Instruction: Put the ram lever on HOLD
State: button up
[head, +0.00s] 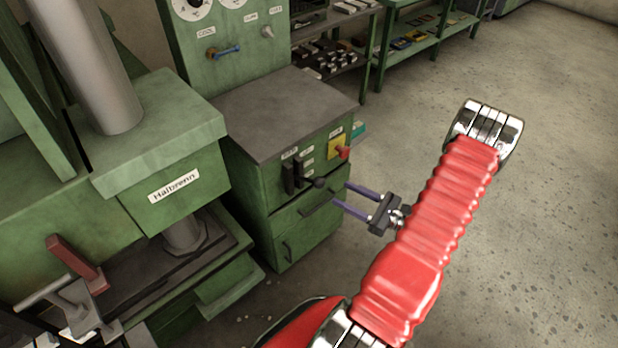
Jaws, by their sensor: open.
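The ram lever appears to be the dark lever with a round black knob (319,183) on the front of the green cabinet (258,200). It sticks out low beside a black slotted plate (293,174). Several small white labels (307,163) stand in a column by the plate; their words are too small to read, and the knob sits near or below the lowest. My gripper (341,194) is open and empty, its two purple fingers pointing left at the cabinet front, just right of the knob. The fingers look apart from the knob, but depth is hard to judge.
A drawer handle (321,203) lies below. The green press labelled Halbrenn (175,188) stands left, with a red-handled lever (75,260). Shelves (405,45) stand behind. The floor at right is clear.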

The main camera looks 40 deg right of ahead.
aim_at(307, 179)
jog(key=shift+w, duration=0.1)
jog(key=x, duration=1.3)
jog(key=shift+w+a, duration=0.15)
jog(key=shift+w, duration=0.15)
jog(key=shift+c, duration=0.4)
grip_shut()
